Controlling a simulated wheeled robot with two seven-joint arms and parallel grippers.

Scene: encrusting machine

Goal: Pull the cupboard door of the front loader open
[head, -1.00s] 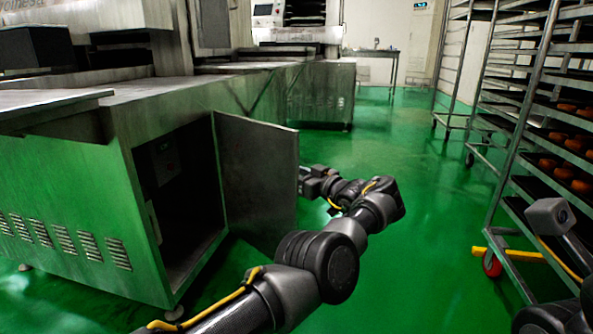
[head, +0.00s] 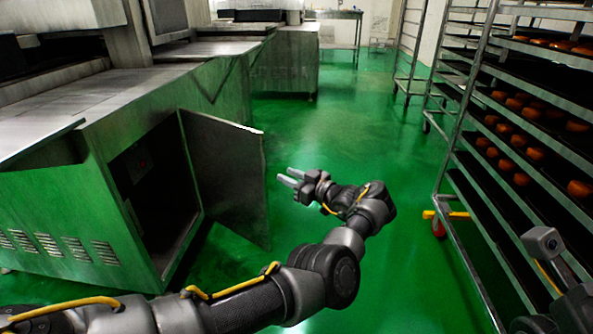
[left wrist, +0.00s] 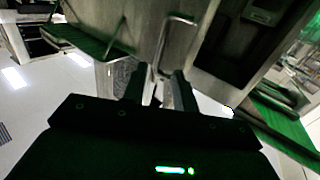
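The grey metal cupboard door (head: 228,180) of the front loader (head: 120,105) stands wide open, swung out to the right. The dark cupboard interior (head: 160,205) shows to its left. My left gripper (head: 287,178) is right of the door's free edge, apart from it in the head view, with its fingers spread and nothing between them. In the left wrist view the two fingers (left wrist: 158,88) are apart, and a bent metal bar handle (left wrist: 163,45) shows just beyond them. The door's handle is hidden in the head view. My right gripper is out of view.
A tall rack (head: 470,130) with trays of orange-brown baked goods stands at the right, with a yellow bar and red wheel at its foot. Green floor (head: 330,130) is clear between the rack and the machine. More machines stand at the back.

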